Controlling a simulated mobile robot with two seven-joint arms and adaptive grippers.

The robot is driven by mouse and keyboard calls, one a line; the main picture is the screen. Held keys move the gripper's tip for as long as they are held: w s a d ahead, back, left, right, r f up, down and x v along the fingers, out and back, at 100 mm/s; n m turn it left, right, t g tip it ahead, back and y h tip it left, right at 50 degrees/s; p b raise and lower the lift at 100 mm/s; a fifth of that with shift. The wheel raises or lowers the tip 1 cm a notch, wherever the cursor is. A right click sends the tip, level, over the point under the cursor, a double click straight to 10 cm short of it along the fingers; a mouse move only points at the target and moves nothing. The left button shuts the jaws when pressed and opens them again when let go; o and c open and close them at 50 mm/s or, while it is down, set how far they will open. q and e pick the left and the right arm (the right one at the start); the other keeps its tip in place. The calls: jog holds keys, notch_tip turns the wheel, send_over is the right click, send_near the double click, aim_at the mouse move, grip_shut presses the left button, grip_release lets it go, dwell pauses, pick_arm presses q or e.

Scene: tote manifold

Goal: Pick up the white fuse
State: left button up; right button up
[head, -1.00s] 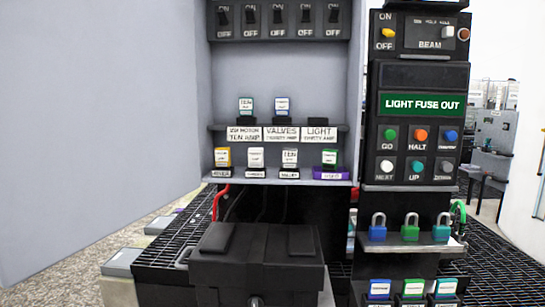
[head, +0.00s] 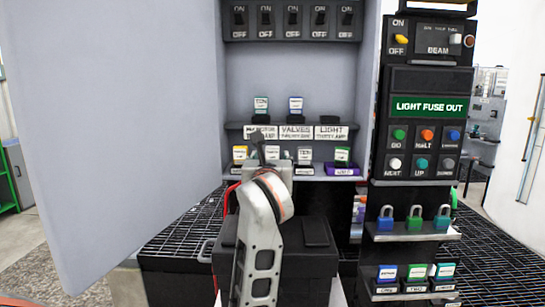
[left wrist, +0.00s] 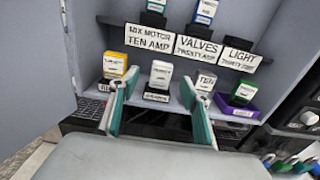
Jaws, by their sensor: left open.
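A white fuse (left wrist: 160,75) stands upright on the lower shelf of the cabinet, and it shows partly in the head view (head: 271,152) above my left arm. A second whitish fuse (left wrist: 205,82) stands to its right, partly behind a finger. My left gripper (left wrist: 158,83) is open, its teal fingers pointing at the shelf, one on each side of the first white fuse in the left wrist view. I see no contact; the remaining distance is hard to tell. In the head view, my left arm hides most of the gripper. My right gripper is out of view.
A yellow-topped fuse (left wrist: 115,65) stands left and a green-topped fuse (left wrist: 243,92) on a purple base stands right. Two fuses stand on the upper shelf (head: 237,126). The open cabinet door (head: 100,130) is at left. A control panel (head: 425,130) reads "LIGHT FUSE OUT".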

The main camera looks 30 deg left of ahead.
aim_at(272, 152)
pick_arm(q)
jog(key=p+x, duration=0.1)
jog(key=x, duration=0.6)
jog(key=shift+w+d+p, duration=0.1)
jog(key=shift+d+p, duration=0.05)
jog(key=shift+p, duration=0.15)
jog(key=shift+w, duration=0.15)
jog(key=c, duration=1.2)
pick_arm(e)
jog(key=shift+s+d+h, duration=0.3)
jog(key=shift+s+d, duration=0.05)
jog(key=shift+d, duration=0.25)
